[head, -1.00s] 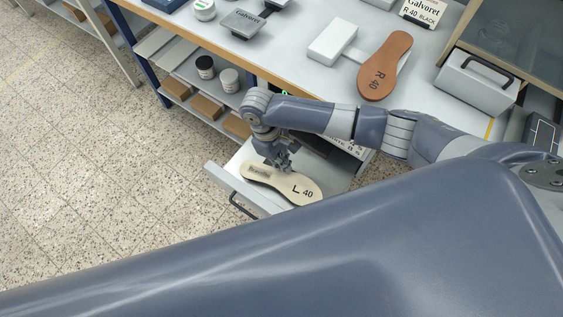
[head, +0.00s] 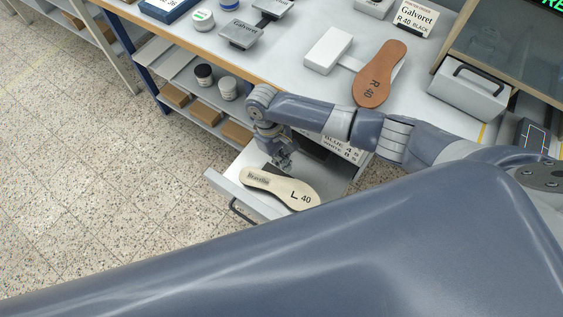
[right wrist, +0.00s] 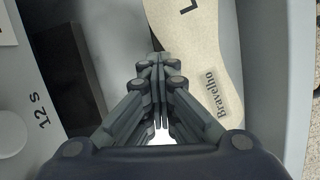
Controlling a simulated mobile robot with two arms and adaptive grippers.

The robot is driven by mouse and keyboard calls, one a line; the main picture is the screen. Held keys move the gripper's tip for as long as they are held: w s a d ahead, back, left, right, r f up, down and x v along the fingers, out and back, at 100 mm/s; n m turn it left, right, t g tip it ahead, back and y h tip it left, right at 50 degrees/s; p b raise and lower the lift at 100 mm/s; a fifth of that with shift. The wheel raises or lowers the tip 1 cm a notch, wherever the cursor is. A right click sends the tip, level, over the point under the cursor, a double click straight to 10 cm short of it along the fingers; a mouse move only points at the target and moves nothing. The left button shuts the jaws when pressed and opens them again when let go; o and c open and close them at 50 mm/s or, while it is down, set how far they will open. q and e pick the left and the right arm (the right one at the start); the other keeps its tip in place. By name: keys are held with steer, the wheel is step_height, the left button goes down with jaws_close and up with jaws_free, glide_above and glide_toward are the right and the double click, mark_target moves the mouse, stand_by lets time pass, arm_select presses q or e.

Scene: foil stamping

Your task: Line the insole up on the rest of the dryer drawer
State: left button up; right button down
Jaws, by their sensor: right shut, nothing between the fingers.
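The cream insole (head: 281,188), marked "L 40" and stamped "Bravelho", lies flat in the pulled-out drawer (head: 221,183) of the dryer. It also shows in the right wrist view (right wrist: 195,50), to the right of the fingertips. My right gripper (head: 285,165) is shut and empty, beside the insole's far edge in the head view. In the wrist view its fingertips (right wrist: 158,60) meet near that edge; I cannot tell whether they touch it. A dark patch (head: 266,168) shows beside the insole; I cannot tell whether it is the rest. My left gripper is out of view.
The bench above holds a brown insole (head: 381,75) marked "R 40" and a white block (head: 328,50). Jars and boxes fill the shelf left of the drawer. Floor is free in front.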

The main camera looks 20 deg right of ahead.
steer(key=shift+w+d+m, duration=0.1)
steer(key=shift+w+m, duration=0.05)
steer(key=shift+m, duration=0.15)
stand_by(0.4)
steer(key=shift+w+d+r+m+y+p, duration=0.2)
steer(key=shift+w+d+m+y+p, duration=0.1)
steer(key=shift+w+d+m+p, duration=0.45)
steer(key=shift+w+m, duration=0.25)
steer(key=shift+m, duration=0.1)
stand_by(0.4)
